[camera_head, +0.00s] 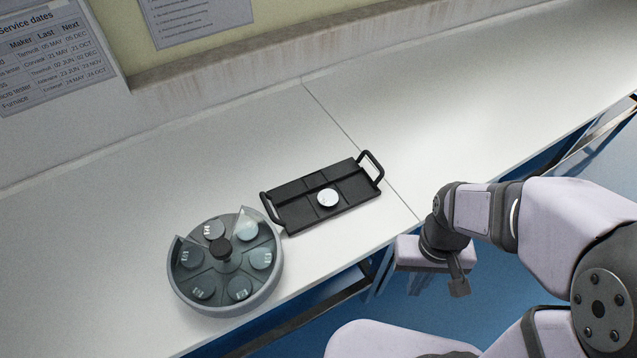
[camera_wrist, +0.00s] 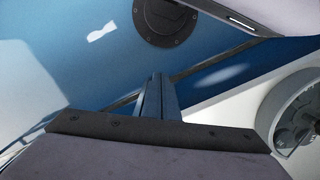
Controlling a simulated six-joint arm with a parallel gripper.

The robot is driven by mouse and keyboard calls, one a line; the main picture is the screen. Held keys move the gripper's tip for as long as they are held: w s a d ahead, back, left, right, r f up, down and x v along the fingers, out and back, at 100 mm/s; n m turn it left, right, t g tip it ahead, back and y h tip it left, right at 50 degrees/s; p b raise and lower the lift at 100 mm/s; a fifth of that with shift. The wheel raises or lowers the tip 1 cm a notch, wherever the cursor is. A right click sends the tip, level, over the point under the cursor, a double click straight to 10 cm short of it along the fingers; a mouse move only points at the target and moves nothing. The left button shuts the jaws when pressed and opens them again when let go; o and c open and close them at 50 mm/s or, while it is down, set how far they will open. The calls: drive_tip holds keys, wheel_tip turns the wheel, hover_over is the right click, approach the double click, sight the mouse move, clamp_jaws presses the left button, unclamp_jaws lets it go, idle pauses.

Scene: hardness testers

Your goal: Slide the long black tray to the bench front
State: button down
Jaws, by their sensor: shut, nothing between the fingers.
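The long black tray (camera_head: 294,211) lies on the white bench near its front edge, left of a seam in the bench top. It has a raised loop handle at each end and divided sections. A pale round disc (camera_head: 328,198) sits in one section near the middle. My gripper (camera_head: 459,287) is shut and empty, pointing down over the floor in front of the bench, to the right of the tray and apart from it. Its shut fingers show in the wrist view (camera_wrist: 157,96). The tray cannot be made out in the wrist view.
A round grey carousel (camera_head: 172,278) with a clear cover and several numbered discs stands close to the tray's left handle; part of it shows in the wrist view (camera_wrist: 298,112). The bench (camera_head: 470,105) behind and right of the tray is clear. A wall stands behind.

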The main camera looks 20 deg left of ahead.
sight(317, 183)
drive_tip(key=w+a+f+n+b, duration=0.1)
drive_tip(key=w+a+f, duration=0.1)
drive_tip(key=w+a, duration=0.2)
drive_tip(key=w+a+f+n+b, duration=0.1)
drive_tip(key=w+a, duration=0.3)
drive_tip(key=a, duration=0.3)
drive_tip(key=w+a+f+n+t+b, duration=0.1)
drive_tip(key=w+a+f+n, duration=0.1)
drive_tip(key=w+a, duration=0.2)
drive_tip(key=shift+w+a+f+y, duration=0.2)
drive_tip(key=shift+a+f+y, duration=0.15)
drive_tip(key=shift+a, duration=0.4)
drive_tip(key=shift+n+t+y, duration=0.4)
drive_tip(key=shift+t+y, duration=0.25)
drive_tip(key=shift+t, duration=0.25)
drive_tip(key=w+a+r, duration=0.1)
drive_tip(key=w, duration=0.1)
drive_tip(key=w+a+r, duration=0.1)
drive_tip(key=w+a, duration=0.1)
drive_tip(key=w+a+r, duration=0.2)
drive_tip(key=w, duration=0.1)
drive_tip(key=shift+w+a, duration=0.1)
drive_tip(key=w+a+r+n+t+y, duration=0.1)
drive_tip(key=w+a+r+n, duration=0.1)
drive_tip(key=w+a+r, duration=0.1)
drive_tip(key=shift+w+r, duration=0.35)
drive_tip(key=shift+r, duration=0.35)
drive_tip(key=shift+d, duration=0.1)
drive_tip(key=shift+f, duration=0.15)
